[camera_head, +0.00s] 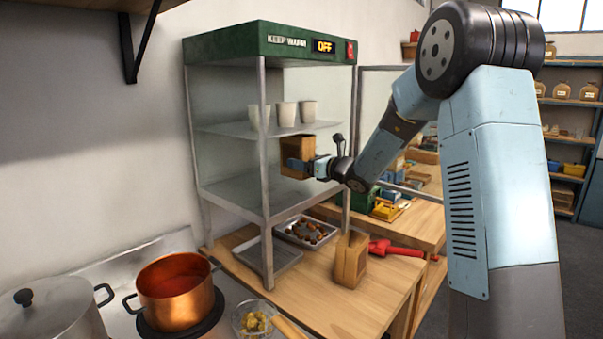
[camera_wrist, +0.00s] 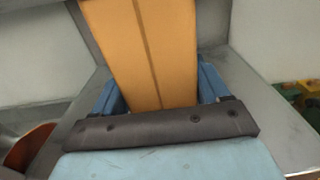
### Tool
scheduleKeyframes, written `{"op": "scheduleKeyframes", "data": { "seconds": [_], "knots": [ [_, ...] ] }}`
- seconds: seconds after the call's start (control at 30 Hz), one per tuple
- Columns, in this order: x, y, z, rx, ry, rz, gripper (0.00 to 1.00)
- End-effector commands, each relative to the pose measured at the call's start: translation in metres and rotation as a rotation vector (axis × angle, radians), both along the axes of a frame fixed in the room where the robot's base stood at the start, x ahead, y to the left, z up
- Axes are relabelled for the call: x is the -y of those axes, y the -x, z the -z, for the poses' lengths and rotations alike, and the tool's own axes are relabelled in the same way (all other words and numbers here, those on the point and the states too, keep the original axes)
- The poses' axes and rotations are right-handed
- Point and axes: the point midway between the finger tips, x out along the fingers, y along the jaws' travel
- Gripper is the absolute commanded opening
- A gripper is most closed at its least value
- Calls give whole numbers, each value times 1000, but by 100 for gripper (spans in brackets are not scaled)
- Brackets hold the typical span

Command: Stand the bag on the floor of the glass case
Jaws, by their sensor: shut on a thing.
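The brown paper bag (camera_head: 295,154) is held upright by my gripper (camera_head: 300,165), which is shut on its sides. In the wrist view the bag (camera_wrist: 150,50) stands between the two blue fingers (camera_wrist: 158,95). The glass case (camera_head: 262,205) has a green top marked KEEP WARM with an OFF display. The bag is at the case's right side, above the level of its floor (camera_head: 240,192) and a little below the middle shelf's height. I cannot tell how far inside the case it is. The bag's lower end is hidden in the wrist view.
Several pale cups (camera_head: 285,112) stand on the case's middle shelf (camera_head: 230,129). Below the case are an empty tray (camera_head: 268,258) and a tray of chestnuts (camera_head: 306,232). A copper pot (camera_head: 176,290) is at left.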

Motion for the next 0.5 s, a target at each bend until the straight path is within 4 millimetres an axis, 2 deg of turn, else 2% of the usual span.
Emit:
{"op": "scheduleKeyframes", "data": {
  "seconds": [0.1, 0.33, 0.5],
  "knots": [
    [-8, -7, -1, 2, -1, -2, 21],
    [-6, -5, 32, -1, -1, -1, 21],
    [-5, -5, 35, 1, 0, 0, 21]
  ]
}}
